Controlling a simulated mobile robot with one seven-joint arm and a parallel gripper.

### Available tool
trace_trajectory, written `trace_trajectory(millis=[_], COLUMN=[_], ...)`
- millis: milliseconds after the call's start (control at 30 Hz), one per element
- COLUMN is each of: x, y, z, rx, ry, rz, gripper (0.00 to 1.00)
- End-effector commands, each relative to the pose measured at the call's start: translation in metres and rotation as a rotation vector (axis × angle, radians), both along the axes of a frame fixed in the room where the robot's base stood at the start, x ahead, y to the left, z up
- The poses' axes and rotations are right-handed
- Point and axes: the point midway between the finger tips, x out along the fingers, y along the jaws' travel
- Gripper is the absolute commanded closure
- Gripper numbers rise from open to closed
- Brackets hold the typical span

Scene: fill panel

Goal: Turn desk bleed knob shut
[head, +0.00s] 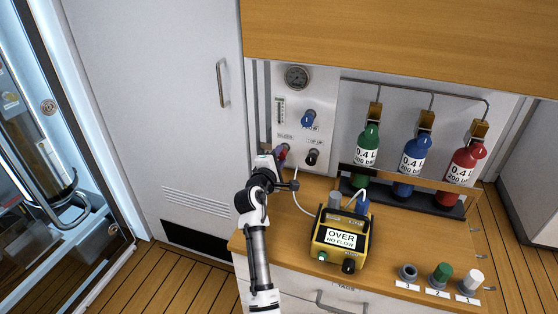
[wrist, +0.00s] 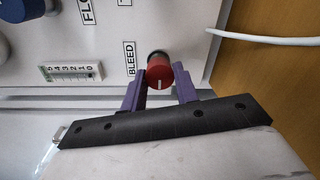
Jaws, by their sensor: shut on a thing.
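The bleed knob (wrist: 159,72) is a round red knob with a white pointer line, on the pale panel next to the printed word BLEED in the wrist view. My gripper (wrist: 159,84) has one purple finger on each side of the knob and is shut on it. In the head view the red bleed knob (head: 282,152) shows at the panel's lower left, partly hidden by my gripper (head: 282,162). The pointer line runs roughly toward the gripper body in the wrist view.
The panel also has a gauge (head: 297,77), a blue flow knob (head: 308,118) and a black top-up knob (head: 311,157). A yellow meter (head: 340,238) reading OVER NO FLOW sits on the desk (head: 283,226). Green (head: 368,143), blue (head: 413,158) and red (head: 465,165) bottles stand right.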

Motion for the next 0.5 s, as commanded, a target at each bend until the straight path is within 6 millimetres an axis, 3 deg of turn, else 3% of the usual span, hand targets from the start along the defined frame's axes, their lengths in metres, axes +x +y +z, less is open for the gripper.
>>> trace_trajectory(millis=[500], x=[-0.0001], y=[0.0010], z=[0.0000], rx=[0.084], ry=[-0.027], rz=[0.001], gripper=[0.93])
